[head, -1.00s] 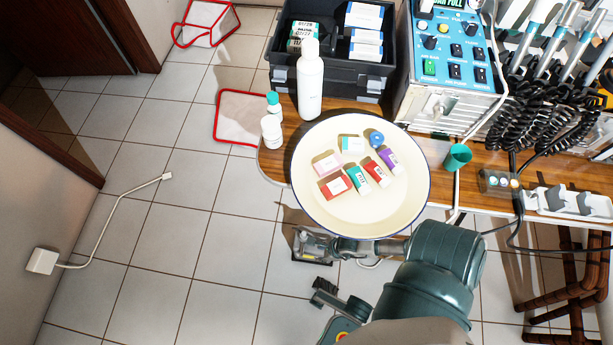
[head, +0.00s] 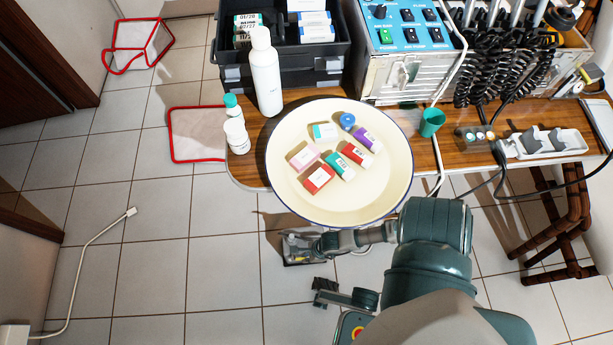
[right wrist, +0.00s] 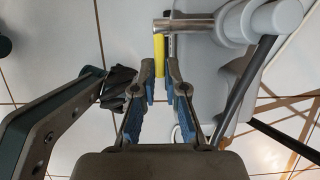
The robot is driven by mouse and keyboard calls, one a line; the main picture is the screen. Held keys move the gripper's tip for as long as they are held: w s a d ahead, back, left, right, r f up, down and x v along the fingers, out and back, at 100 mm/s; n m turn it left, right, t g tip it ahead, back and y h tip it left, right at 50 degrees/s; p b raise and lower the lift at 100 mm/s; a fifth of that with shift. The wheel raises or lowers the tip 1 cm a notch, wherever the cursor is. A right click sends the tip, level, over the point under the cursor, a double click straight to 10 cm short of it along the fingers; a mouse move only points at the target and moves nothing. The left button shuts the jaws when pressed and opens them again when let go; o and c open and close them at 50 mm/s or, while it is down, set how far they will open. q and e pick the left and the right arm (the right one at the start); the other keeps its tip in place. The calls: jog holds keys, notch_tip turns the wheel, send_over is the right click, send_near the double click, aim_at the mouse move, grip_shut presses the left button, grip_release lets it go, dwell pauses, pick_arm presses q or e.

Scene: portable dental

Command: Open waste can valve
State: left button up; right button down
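In the right wrist view, a yellow valve handle (right wrist: 159,54) hangs from a metal pipe (right wrist: 183,26). The pipe joins a pale grey body (right wrist: 232,62), seemingly the waste can. My right gripper (right wrist: 160,82) has its two blue-padded fingers apart, pointing at the handle, whose lower end appears at or just beyond the gap between the fingertips. I cannot tell whether they touch. In the head view, my right gripper (head: 302,248) is low, just beyond the near edge of the round tray. The valve is not discernible there, and the can is mostly hidden.
The cream round tray (head: 345,207) with small boxes overhangs the wooden table (head: 465,153) above my right forearm. A white bottle (head: 265,78) and smaller bottles stand left of it. A power strip (head: 545,143) lies right. Tiled floor (head: 215,265) at left is mostly clear.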

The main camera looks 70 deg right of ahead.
jog(key=shift+s+f+t+y+b, duration=0.1)
jog(key=shift+f+t+y+b, duration=0.25)
jog(key=shift+t, duration=0.45)
jog(key=c, duration=1.2)
grip_release()
jog(key=shift+r, duration=0.1)
jog(key=v, duration=1.2)
jog(key=shift+a, duration=0.1)
